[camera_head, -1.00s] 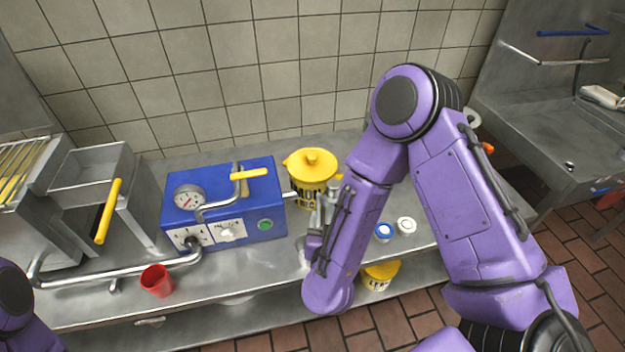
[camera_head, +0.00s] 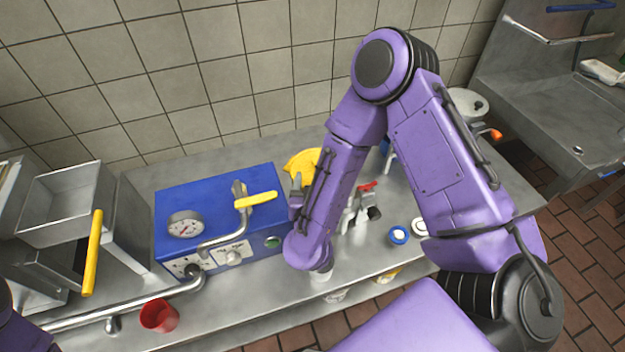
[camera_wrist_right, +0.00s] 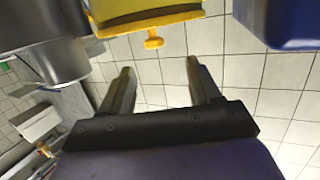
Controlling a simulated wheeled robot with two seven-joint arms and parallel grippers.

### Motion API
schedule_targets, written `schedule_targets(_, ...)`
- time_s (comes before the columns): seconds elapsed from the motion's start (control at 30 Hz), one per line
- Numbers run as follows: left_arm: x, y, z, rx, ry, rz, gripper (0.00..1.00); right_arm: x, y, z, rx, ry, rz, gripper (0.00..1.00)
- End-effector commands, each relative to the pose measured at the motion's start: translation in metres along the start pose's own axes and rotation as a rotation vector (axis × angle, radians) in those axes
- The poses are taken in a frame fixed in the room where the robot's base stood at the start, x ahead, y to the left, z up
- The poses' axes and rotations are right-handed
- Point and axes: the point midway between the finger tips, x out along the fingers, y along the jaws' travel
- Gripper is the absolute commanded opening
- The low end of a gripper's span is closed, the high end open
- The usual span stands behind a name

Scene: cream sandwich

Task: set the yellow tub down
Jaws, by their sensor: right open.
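The yellow tub (camera_head: 300,162) is at the back of the steel counter, just right of the blue machine. My right forearm hides most of it and its base in the head view. In the right wrist view the yellow tub (camera_wrist_right: 148,18) appears upside down at the top, its lid knob pointing down in the picture. My right gripper (camera_wrist_right: 160,68) is open, with only tiled wall showing between its fingers. The tub is beyond the fingertips and not between them. In the head view my right gripper is mostly hidden by the arm. My left gripper is out of view.
The blue machine (camera_head: 210,215) with a gauge and yellow-handled lever stands left of the tub. A red cup (camera_head: 159,315) is at the front left. A red-handled metal device (camera_head: 358,208) and a blue-and-white lid (camera_head: 398,236) are to the right. Another yellow container (camera_head: 389,275) sits lower down.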

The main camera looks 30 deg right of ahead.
Motion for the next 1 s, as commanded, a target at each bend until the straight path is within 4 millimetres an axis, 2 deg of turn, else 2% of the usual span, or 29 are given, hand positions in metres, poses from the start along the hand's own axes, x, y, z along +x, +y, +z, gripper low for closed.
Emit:
schedule_targets(0.03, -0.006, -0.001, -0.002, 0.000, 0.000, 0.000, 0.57, 0.009, 0.003, -0.003, 0.003, -0.002, 0.009, 0.62)
schedule_targets(0.27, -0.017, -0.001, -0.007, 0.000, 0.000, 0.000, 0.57, 0.039, 0.005, 0.000, 0.001, -0.002, 0.011, 0.62)
schedule_targets(0.43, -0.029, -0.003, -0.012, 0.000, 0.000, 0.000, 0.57, 0.070, 0.005, 0.005, 0.002, -0.001, 0.010, 0.62)
schedule_targets(0.53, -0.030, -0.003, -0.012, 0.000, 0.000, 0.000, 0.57, 0.079, 0.004, 0.007, 0.000, -0.001, 0.005, 0.62)
schedule_targets(0.73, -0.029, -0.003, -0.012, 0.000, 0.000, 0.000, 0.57, 0.080, 0.003, 0.008, -0.001, 0.000, 0.001, 0.62)
schedule_targets(0.77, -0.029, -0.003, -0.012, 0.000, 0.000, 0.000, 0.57, 0.080, 0.003, 0.008, -0.001, 0.000, 0.001, 0.56)
schedule_targets(0.93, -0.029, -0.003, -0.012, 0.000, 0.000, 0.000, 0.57, 0.080, 0.003, 0.008, 0.000, 0.000, 0.001, 0.00)
schedule_targets(1.0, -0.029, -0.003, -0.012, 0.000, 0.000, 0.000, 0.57, 0.080, 0.002, 0.008, 0.000, 0.000, 0.001, 0.00)
